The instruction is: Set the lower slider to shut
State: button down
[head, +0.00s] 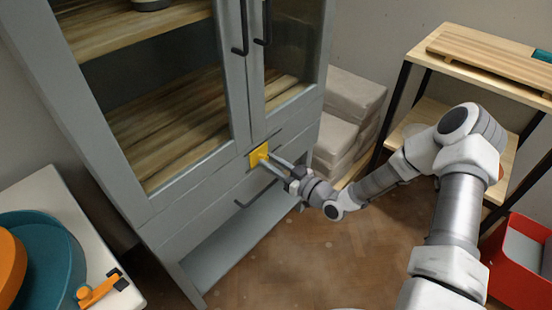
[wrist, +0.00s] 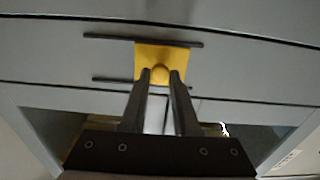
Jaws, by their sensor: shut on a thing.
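The lower slider is a yellow plate (head: 257,153) with a round knob, on the front of the grey cabinet just below its glass doors. In the wrist view the yellow plate (wrist: 163,54) sits between two dark rails, nearer their right end. In the head view a dark rail runs out to the right of the plate. My gripper (head: 270,160) reaches the cabinet front from the right. In the wrist view its two fingers (wrist: 160,80) close on the sides of the yellow knob (wrist: 159,74). The fingertips hide part of the knob.
A drawer handle (head: 254,192) lies just below the slider, and black door handles (head: 240,30) hang above. Stacked grey blocks (head: 345,120) and a wooden shelf stand right of the cabinet. A red crate (head: 515,265) is at lower right. A white table (head: 65,210) with basins is at left.

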jog(key=shift+s+a, duration=0.15)
jog(key=shift+s, duration=0.05)
jog(key=c, duration=0.7)
grip_release()
jog(key=shift+s+d, duration=0.15)
jog(key=shift+d, duration=0.2)
jog(key=p+v, duration=0.3)
jog(key=v, duration=1.3)
jog(key=shift+s+d, duration=0.25)
jog(key=shift+s, duration=0.05)
